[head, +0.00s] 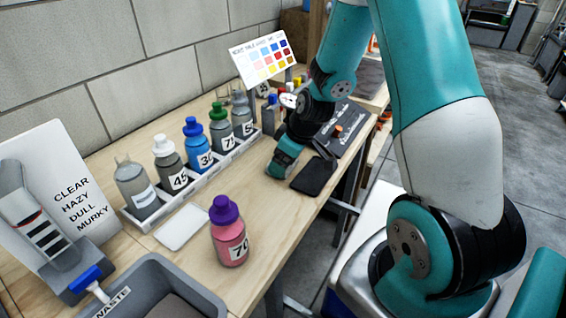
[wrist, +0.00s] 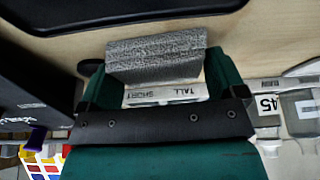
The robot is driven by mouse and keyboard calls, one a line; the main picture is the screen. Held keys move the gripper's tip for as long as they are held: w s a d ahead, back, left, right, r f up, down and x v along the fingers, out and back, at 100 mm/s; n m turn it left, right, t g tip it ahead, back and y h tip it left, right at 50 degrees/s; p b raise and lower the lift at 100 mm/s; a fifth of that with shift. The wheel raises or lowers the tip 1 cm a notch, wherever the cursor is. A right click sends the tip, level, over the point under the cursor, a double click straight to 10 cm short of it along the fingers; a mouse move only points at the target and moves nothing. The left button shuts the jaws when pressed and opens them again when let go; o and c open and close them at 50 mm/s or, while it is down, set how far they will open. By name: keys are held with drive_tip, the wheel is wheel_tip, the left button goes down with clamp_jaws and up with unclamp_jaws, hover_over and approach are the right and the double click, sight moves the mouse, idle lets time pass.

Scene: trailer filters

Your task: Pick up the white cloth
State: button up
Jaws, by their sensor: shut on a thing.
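My gripper (head: 284,166) is low over the wooden bench in the head view, left of the black pad. In the wrist view my gripper (wrist: 158,78) is shut on a folded, woven cloth (wrist: 155,55), which spans between the two fingers. The cloth looks grey rather than bright white here. The head view does not show it, as the arm hides it. I cannot tell whether it touches the bench.
A rack (head: 185,190) of several numbered bottles stands left of my gripper. A pink bottle (head: 229,240) with a purple cap and a white pad (head: 183,227) are nearer. The black pad (head: 314,176) lies by the bench edge. A grey bin (head: 160,272) is in front.

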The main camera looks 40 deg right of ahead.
drive_tip(key=shift+s+d+r, duration=0.1)
drive_tip(key=shift+s+r, duration=0.1)
drive_tip(key=shift+r, duration=0.35)
wheel_tip(320, 180, up, 6)
drive_tip(key=shift+f, duration=0.1)
drive_tip(key=s+d+b, duration=0.3)
drive_tip(key=s+b, duration=0.1)
drive_tip(key=s, duration=0.5)
drive_tip(key=s+d+b, duration=0.3)
drive_tip(key=s, duration=0.6)
drive_tip(key=shift+s+d+b, duration=0.2)
drive_tip(key=shift+d+b, duration=0.1)
drive_tip(key=shift+b, duration=0.05)
